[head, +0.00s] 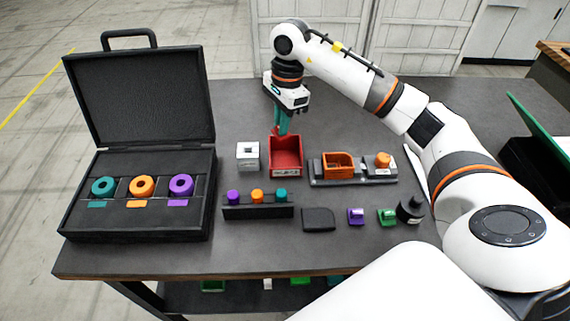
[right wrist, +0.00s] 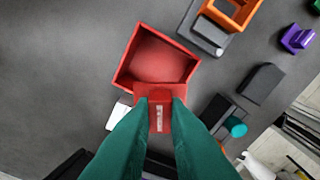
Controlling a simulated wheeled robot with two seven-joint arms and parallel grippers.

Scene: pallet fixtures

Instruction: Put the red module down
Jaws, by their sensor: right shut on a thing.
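The red module (head: 287,155) is an open-topped red box with a pale label on its front, near the middle of the table. My right gripper (head: 284,131) comes down from above and behind it and is shut on its rear edge. In the right wrist view the module (right wrist: 157,58) shows its hollow inside, and the teal fingers of my right gripper (right wrist: 160,97) close on its near wall. The module looks upright, at or very near the table top; I cannot tell whether it touches. My left gripper is not in view.
A white block (head: 247,158) stands just left of the module. A grey fixture (head: 352,181) with orange parts is close on its right. A black rack (head: 258,212) with coloured pegs is in front. An open black case (head: 138,225) fills the left. Behind is bare table.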

